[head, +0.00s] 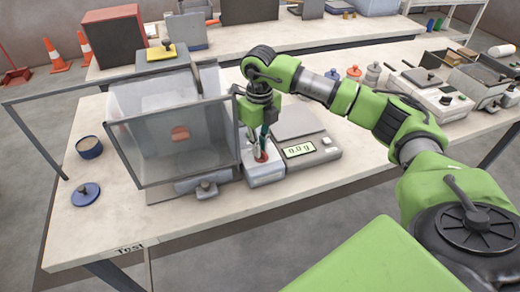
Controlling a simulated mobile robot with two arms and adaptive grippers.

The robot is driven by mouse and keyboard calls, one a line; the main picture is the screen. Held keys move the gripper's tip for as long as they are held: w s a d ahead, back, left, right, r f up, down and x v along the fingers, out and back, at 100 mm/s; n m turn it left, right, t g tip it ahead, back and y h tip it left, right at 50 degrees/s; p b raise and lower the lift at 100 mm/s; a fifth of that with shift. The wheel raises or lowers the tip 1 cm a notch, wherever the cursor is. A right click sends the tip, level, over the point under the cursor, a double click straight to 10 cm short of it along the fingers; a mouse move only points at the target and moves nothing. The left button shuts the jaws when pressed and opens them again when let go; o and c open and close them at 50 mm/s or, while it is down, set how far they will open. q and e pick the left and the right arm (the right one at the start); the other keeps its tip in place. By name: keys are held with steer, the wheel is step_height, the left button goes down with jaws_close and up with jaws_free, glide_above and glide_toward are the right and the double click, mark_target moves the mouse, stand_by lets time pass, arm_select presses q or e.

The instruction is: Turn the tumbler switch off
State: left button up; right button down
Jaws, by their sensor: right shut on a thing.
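The tumbler switch sits on a small light grey box (266,174) on the table, between the clear-walled enclosure and the scale. A bit of red shows on top of the box at the fingertips. My right gripper (261,155) points down onto the box top and is shut on the switch. The fingers hide most of the lever, so I cannot tell which way it is tilted. My left gripper is not in view.
The clear-walled enclosure (165,140) stands close left of the box. A scale (308,150) reading 0.0 g stands close right. A blue pot (89,147) and a blue lid (85,194) lie far left. The table front is clear.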

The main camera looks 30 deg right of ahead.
steer(key=shift+n, duration=0.6)
steer(key=shift+r, duration=0.1)
steer(key=c, duration=2.2)
jaws_free()
steer(key=shift+o, duration=0.2)
